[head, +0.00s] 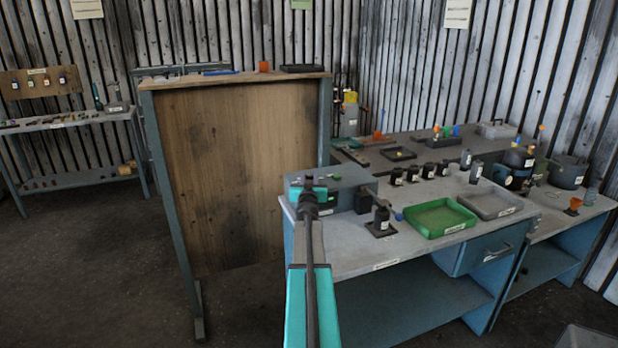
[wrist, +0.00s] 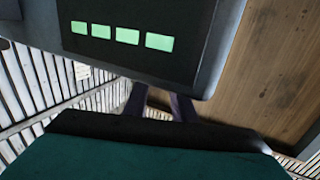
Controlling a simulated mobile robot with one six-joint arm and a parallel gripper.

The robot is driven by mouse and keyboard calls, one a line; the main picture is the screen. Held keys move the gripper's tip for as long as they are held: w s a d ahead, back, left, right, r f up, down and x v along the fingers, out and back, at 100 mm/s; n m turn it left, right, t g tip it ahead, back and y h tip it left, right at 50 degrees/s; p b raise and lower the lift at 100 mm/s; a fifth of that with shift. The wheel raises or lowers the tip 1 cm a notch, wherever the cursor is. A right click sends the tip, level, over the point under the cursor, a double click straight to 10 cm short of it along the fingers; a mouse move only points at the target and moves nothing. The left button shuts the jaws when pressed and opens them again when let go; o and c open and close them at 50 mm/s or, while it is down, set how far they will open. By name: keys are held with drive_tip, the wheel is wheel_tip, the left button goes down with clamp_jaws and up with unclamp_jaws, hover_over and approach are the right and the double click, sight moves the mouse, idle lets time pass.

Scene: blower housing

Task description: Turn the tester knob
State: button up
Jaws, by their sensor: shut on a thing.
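The tester (head: 345,178) is a grey-blue box at the left end of the workbench. In the wrist view the tester (wrist: 205,70) fills the top, with a dark panel and several lit green rectangles. My gripper (head: 310,190) is at the tester's near left side, in front of it. In the wrist view my gripper's two dark fingers (wrist: 160,100) reach up to the tester's lower edge, where their tips are hidden. My gripper is shut on the tester knob. The knob itself is hidden in both views by my arm, my gripper and the tester's edge.
Right of the tester, a black fixture (head: 380,220), a green tray (head: 440,233) and a grey tray (head: 490,204) stand on the workbench (head: 350,262). A tall wooden panel (head: 235,170) stands close behind left. Open floor (head: 110,270) lies at the left.

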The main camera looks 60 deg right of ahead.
drive_tip(key=shift+s+f, duration=0.1)
drive_tip(key=o, duration=1)
drive_tip(key=shift+o, duration=0.2)
drive_tip(key=shift+a, duration=0.1)
drive_tip(key=v, duration=1.3)
drive_tip(key=shift+s+a, duration=0.15)
drive_tip(key=shift+a, duration=0.05)
